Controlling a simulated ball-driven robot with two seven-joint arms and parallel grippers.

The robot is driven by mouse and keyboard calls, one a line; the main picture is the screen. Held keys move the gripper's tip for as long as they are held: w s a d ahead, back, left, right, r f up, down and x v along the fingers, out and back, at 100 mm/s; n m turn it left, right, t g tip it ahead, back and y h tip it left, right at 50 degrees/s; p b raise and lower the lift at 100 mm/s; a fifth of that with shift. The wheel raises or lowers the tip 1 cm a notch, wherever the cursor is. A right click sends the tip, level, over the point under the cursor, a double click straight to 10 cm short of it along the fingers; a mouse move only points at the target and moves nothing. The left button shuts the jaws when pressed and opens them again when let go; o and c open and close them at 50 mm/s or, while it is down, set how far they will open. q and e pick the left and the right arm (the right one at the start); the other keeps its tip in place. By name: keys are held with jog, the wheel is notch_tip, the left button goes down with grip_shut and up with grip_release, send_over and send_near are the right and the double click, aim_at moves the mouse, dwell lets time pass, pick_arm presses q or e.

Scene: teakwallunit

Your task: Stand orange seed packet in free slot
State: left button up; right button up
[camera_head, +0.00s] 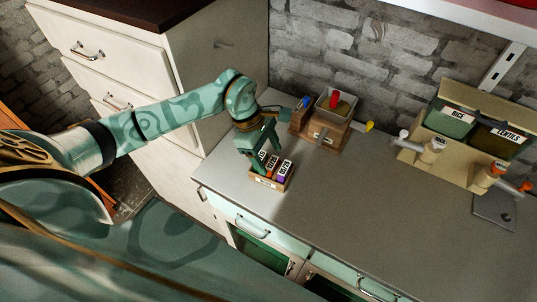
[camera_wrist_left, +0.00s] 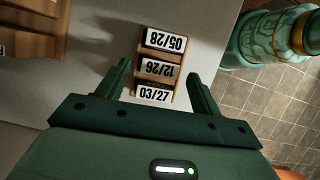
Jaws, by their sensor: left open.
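A small wooden box (camera_head: 257,178) with upright seed packets stands near the counter's left end. An orange packet (camera_head: 269,173) shows in the middle, with a purple packet (camera_head: 282,175) to its right. My left gripper (camera_head: 262,160) is open, pointing down over the box, and hides part of its left side. Packet colours and any free slot cannot be made out there. My right gripper is out of view.
A wooden caddy (camera_head: 323,130) with a grey bin stands behind the box. A beige rack (camera_head: 448,160) with RICE and LENTILS bins is at the right. A white drawer cabinet (camera_head: 150,75) rises at the left. The grey counter (camera_head: 350,200) is clear in the middle.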

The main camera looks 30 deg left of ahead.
pick_arm(q)
jog(key=v, duration=0.6)
jog(key=shift+a+r, duration=0.15)
jog(key=shift+r, duration=0.15)
